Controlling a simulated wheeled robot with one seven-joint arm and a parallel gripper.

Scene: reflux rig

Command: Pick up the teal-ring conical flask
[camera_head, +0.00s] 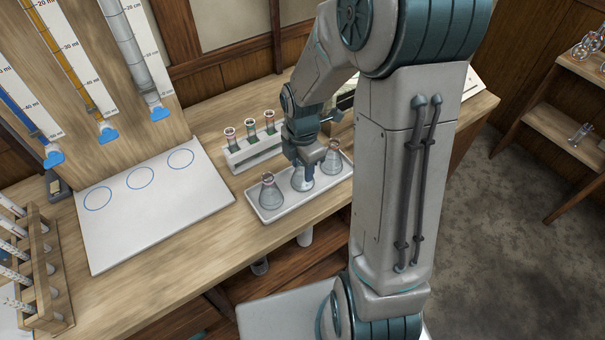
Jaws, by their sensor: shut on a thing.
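Several conical flasks stand in a row on a white tray (262,213) on the wooden bench. My gripper (304,168) points down at the middle flask (302,183) and is shut on its upper part. The fingers hide the neck, so I cannot see its ring colour. The middle flask looks to be at tray level; I cannot tell whether it touches the tray. The left flask (270,193) and the right flask (333,162) stand upright close on either side, with pinkish rings at their necks.
Behind the tray is a white rack (250,158) with stoppered tubes. To the left lies a white board (150,215) with blue circles, below large graduated tubes (140,60). A wooden test-tube rack (40,270) stands at far left.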

